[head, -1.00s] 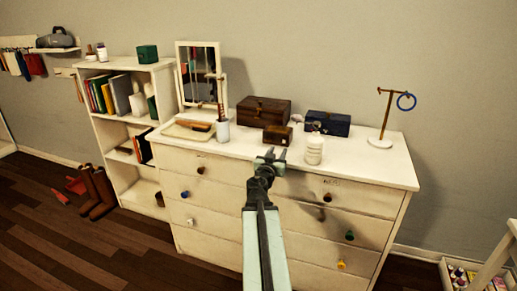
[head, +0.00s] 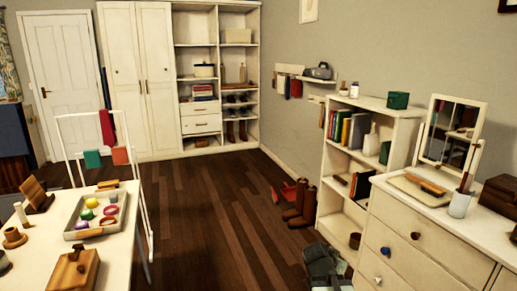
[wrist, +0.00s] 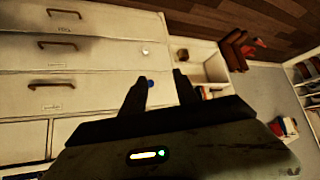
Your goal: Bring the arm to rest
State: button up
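My gripper (wrist: 160,88) shows in the wrist view with its two dark fingers apart and nothing held between them. Past the fingers is the front of the white dresser (wrist: 95,65), with a blue knob and a pale knob in sight. In the head view the dresser (head: 415,262) stands at the lower right. A grey-green and dark shape at the bottom edge of the head view, left of the dresser, looks like part of my arm. The fingertips cannot be made out there.
A white bookshelf (head: 345,190) stands beyond the dresser, with brown boots (head: 301,208) on the floor beside it. A white table (head: 105,262) with a grey tray (head: 72,225) is at the left. Dark wooden floor (head: 215,215) lies clear between, up to the wardrobe (head: 140,80).

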jog(key=s+a+f+n+g+y, duration=0.3)
jog(key=s+a+n, duration=0.1)
jog(key=s+a, duration=0.25)
jog(key=s+a+f+n+g+y, duration=0.35)
jog(key=s+a+n, duration=0.2)
jog(key=a, duration=0.25)
notch_tip(320, 180, up, 20)
jog(key=p, duration=2)
jog(key=shift+d+r+m, duration=0.15)
jog(key=shift+d+m, duration=0.15)
jog(key=shift+m, duration=0.05)
jog(key=shift+d, duration=0.1)
